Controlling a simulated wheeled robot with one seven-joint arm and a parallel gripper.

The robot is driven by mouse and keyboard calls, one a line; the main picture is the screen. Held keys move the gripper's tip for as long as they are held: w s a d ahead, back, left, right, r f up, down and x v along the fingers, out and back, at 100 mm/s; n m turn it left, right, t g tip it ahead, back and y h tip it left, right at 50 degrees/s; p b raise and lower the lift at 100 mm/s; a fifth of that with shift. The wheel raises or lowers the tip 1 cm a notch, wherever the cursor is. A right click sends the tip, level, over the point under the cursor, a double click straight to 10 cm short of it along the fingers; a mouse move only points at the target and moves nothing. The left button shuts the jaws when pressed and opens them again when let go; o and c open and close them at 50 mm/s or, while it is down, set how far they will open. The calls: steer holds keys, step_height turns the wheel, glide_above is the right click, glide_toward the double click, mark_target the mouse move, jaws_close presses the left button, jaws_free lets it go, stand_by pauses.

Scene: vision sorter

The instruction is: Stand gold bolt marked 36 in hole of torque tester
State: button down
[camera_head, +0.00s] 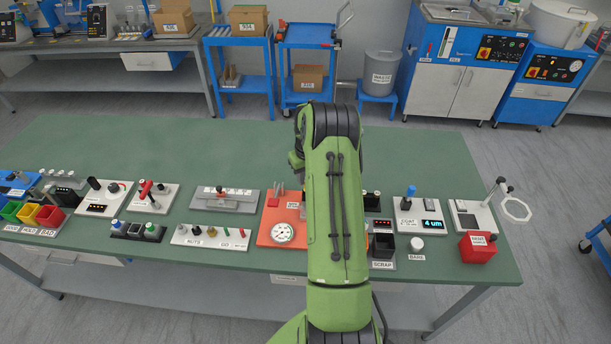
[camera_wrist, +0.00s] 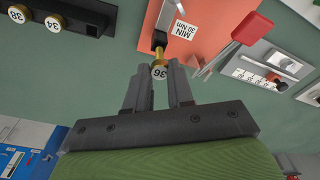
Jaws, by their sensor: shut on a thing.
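The gold bolt marked 36 (camera_wrist: 159,71) is between my fingertips in the wrist view, its numbered head facing the camera. My gripper (camera_wrist: 160,82) is shut on it. Its gold shank points toward the orange torque tester (camera_wrist: 184,17), labelled MIN 30 Nm, and meets a dark part at the tester's edge. I cannot tell whether the shank is in the hole or only in front of it. In the head view the torque tester (camera_head: 266,230) shows with its round dial, left of my arm. My arm hides part of it, the gripper and the bolt there.
A black rack (camera_wrist: 75,10) with other gold numbered bolts lies at the wrist view's upper left. A red handle (camera_wrist: 252,28) and a scaled gauge (camera_wrist: 262,70) are at the right. In the head view, a scrap bin (camera_head: 383,246) stands right of my arm. The green bench's back is clear.

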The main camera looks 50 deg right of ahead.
steer(key=shift+f, duration=0.15)
steer(key=shift+f+b, duration=0.35)
steer(key=shift+b, duration=0.05)
steer(key=shift+f+b, duration=1)
steer(key=shift+f, duration=0.2)
steer(key=c, duration=0.9)
jaws_free()
steer(key=shift+o, duration=0.4)
steer(key=o, duration=0.3)
steer(key=shift+r, duration=0.1)
